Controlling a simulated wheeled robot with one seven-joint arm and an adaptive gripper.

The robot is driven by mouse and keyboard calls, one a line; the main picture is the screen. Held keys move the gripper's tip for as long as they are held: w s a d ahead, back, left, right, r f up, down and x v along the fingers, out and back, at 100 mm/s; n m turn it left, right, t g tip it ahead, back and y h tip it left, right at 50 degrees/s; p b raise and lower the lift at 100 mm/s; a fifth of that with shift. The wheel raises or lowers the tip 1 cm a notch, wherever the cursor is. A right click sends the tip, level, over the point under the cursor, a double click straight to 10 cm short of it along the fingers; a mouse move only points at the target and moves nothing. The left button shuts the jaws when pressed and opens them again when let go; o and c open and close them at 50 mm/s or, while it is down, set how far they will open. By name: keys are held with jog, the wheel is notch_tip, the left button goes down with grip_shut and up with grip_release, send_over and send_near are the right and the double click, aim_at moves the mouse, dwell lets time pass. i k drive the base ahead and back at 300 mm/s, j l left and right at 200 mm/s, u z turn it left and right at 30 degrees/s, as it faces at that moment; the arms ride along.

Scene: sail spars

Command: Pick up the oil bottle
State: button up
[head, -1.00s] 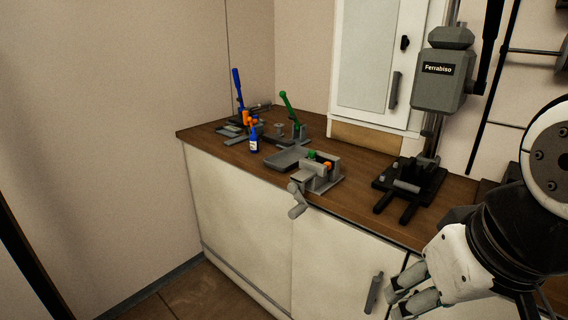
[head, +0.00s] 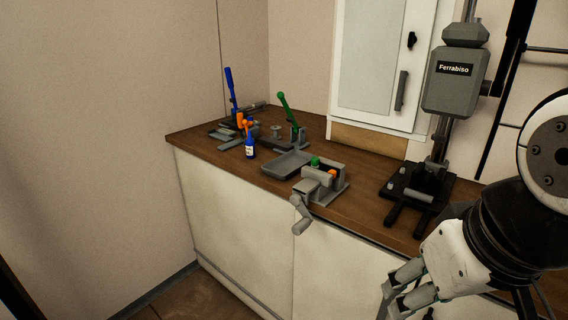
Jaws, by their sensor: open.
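A small blue bottle (head: 249,147) with a pale label stands upright near the front edge of the wooden worktop (head: 362,215), on its left part; it looks like the oil bottle. My gripper (head: 398,300) is at the lower right of the head view, in front of the cabinet and below the worktop's level. Its fingers are apart with nothing visible between them. It is well to the right of the bottle and not touching it.
A grey vise (head: 320,185) with a crank and a grey tray (head: 287,164) sit right of the bottle. Blue- and green-handled tools (head: 286,108) stand behind it. A drill press (head: 455,80) stands at the right. A wall cabinet (head: 375,60) hangs behind.

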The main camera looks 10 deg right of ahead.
aim_at(250, 142)
jog(key=i+j+u, duration=0.15)
jog(key=i+u, duration=0.15)
jog(key=i, duration=0.65)
